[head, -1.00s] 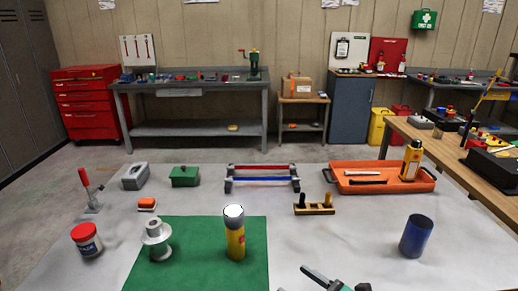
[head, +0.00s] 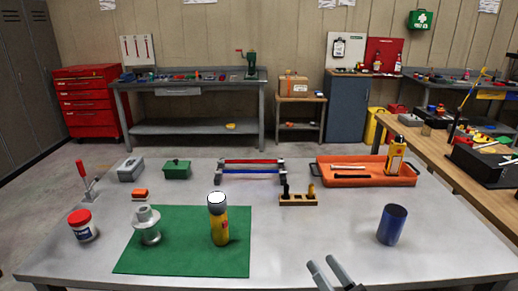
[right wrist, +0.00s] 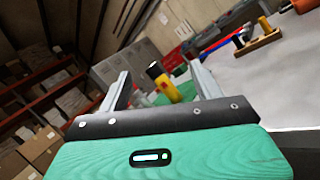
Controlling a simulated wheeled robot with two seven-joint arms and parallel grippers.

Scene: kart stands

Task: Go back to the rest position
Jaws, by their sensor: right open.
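My right gripper (head: 330,274) shows at the bottom edge of the head view, low over the front of the grey table. Its two fingers are apart with nothing between them. The right wrist view also shows the open fingers (right wrist: 158,88), with the yellow flashlight (right wrist: 163,82) beyond them, apart from them. In the head view the flashlight (head: 219,222) stands upright on the green mat (head: 180,262), left of the gripper. My left gripper is not in view.
A blue cylinder (head: 392,225) stands right of my gripper. A silver spool (head: 147,226) and a red-lidded jar (head: 82,226) stand at the left. An orange tray (head: 345,181) with a yellow bottle (head: 396,156) lies at the back right.

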